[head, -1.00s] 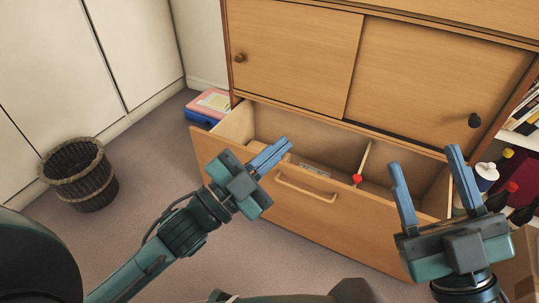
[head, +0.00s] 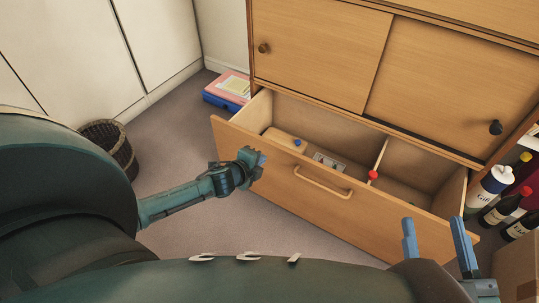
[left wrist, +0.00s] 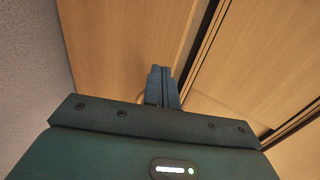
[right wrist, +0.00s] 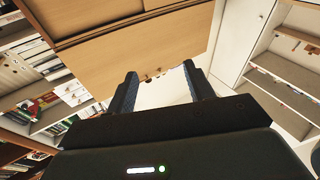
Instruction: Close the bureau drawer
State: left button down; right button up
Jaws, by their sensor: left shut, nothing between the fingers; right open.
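The bureau drawer (head: 277,171) is pulled out below the two sliding doors of the wooden bureau (head: 322,45). Its front carries a pale bar handle (head: 322,183). Inside lie a wooden box-like item, a small grey item and a red-topped thing by the divider. My left gripper (head: 256,160) is shut and empty, in front of the left part of the drawer front; contact cannot be told. Its shut fingers (left wrist: 162,88) also show in the left wrist view, against wood. My right gripper (head: 434,241) is open and empty, near the drawer's right front corner.
A wicker basket (head: 111,144) stands at the left by white cupboards. Books (head: 228,90) lie on the floor left of the bureau. Bottles (head: 497,206) and a cardboard box (head: 517,265) stand at the right. Carpet is clear before the drawer's left part.

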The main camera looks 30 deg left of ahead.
aim_at(274, 148)
pick_arm(q)
jog(key=w, duration=0.2)
jog(key=w+f+b, duration=0.1)
jog(key=w, duration=0.1)
jog(key=shift+w+d+r, duration=0.1)
jog(key=shift+w, duration=0.55)
pick_arm(e)
jog(key=shift+a+r+y, duration=0.2)
jog(key=shift+y, duration=0.1)
